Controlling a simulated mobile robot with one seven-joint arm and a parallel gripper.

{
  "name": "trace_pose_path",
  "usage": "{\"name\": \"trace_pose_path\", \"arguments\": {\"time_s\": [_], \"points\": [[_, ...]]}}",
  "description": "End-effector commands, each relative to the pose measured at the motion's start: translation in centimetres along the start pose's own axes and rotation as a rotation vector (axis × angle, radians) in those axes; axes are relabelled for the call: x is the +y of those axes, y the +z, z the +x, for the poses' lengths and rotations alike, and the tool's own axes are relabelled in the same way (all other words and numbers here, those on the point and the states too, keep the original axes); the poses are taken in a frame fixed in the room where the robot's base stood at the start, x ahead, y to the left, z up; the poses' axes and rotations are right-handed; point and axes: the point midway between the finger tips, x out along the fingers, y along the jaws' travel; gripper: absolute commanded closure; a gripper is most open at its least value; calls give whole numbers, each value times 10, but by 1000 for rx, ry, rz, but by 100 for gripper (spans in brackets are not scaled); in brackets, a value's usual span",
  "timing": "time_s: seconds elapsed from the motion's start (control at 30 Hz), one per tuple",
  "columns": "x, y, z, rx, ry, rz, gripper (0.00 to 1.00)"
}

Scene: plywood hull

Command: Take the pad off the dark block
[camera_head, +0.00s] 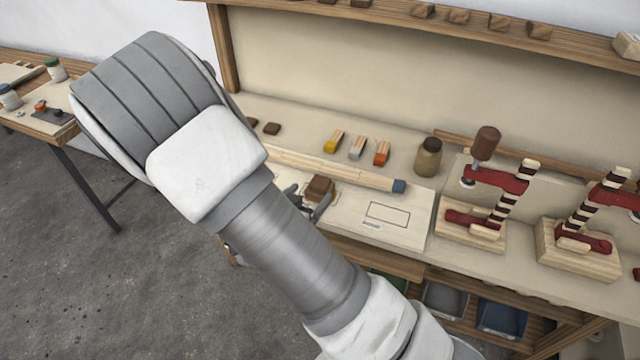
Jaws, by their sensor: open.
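A small brown block-like thing (319,188) lies on the workbench (410,238), just beyond my forearm. I cannot tell at this size which part of it is the pad and which is the dark block. My gripper (309,199) is open and low over the bench beside this brown thing. Its grey fingers show partly past the arm; the rest of it is hidden. I cannot tell whether the fingers touch anything. A rectangle outline (388,214) is drawn on a pale board to the right, and it is empty.
A long pale wooden bar (330,171) with a blue end lies behind the brown thing. Yellow, grey and orange-ended blocks (357,148), a brown jar (428,157) and red clamps on wooden bases (480,205) stand farther back and right. Bins sit below the bench.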

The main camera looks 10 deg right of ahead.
Motion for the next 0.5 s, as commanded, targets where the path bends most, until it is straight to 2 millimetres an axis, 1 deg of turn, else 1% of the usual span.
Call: {"name": "trace_pose_path", "arguments": {"time_s": [0.1, 0.23, 0.33, 0.5], "points": [[1, 2, 19, 2, 5, -1, 9], [1, 2, 37, 1, 4, 0, 9], [1, 2, 45, 1, 3, 0, 9], [0, 2, 46, 1, 1, 0, 9]]}}
